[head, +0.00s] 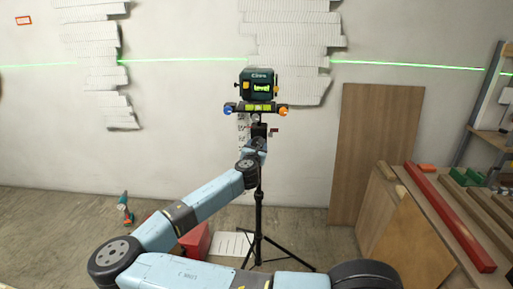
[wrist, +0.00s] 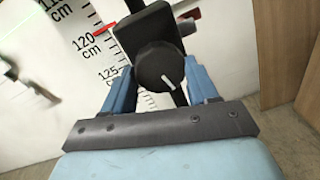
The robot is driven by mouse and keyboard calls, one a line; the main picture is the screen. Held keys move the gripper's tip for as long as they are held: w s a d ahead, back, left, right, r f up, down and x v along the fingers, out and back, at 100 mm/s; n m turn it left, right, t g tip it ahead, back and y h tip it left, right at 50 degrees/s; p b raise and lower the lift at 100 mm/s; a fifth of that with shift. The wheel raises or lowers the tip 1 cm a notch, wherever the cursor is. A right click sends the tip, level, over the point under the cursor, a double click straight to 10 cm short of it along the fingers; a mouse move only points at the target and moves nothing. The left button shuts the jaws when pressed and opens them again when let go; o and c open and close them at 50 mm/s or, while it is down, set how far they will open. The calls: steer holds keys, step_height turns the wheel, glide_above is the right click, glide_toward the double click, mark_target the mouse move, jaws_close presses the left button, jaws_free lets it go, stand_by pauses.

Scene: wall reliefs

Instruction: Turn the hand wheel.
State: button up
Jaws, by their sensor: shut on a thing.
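The hand wheel (wrist: 155,62) is a dark round knob with a ribbed rim and a white pointer line, seen in the wrist view. It sits on a dark block on the tripod's column. My gripper (wrist: 159,70) is shut on it, with one blue finger at each side of the rim. The white line points to the lower right. The wheel is hidden or too small to make out there.
A black tripod (head: 258,220) stands on the floor. A scale marked in cm (wrist: 92,40) is behind the wheel. A green laser line crosses the wall and its white reliefs (head: 290,40). A wooden board (head: 375,150) and a bench with a red beam (head: 450,215) are at right.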

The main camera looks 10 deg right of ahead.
steer(key=m, duration=0.4)
steer(key=shift+r, duration=0.1)
steer(key=m, duration=0.4)
steer(key=shift+g+y, duration=0.3)
steer(key=m, duration=0.4)
steer(key=shift+d+r+m+y, duration=0.1)
steer(key=shift+m+y, duration=0.2)
steer(key=shift+s+d+m+t+y, duration=0.1)
steer(key=shift+m+t+y, duration=0.15)
steer(key=shift+m, duration=2.8)
steer(key=shift+s+m+t+y, duration=0.15)
steer(key=shift+m+y, duration=0.2)
steer(key=shift+m, duration=2.75)
steer(key=shift+w+d+m+t+y, duration=0.1)
steer(key=shift+m+t+y, duration=0.15)
steer(key=shift+m, duration=2.8)
steer(key=shift+a, duration=0.1)
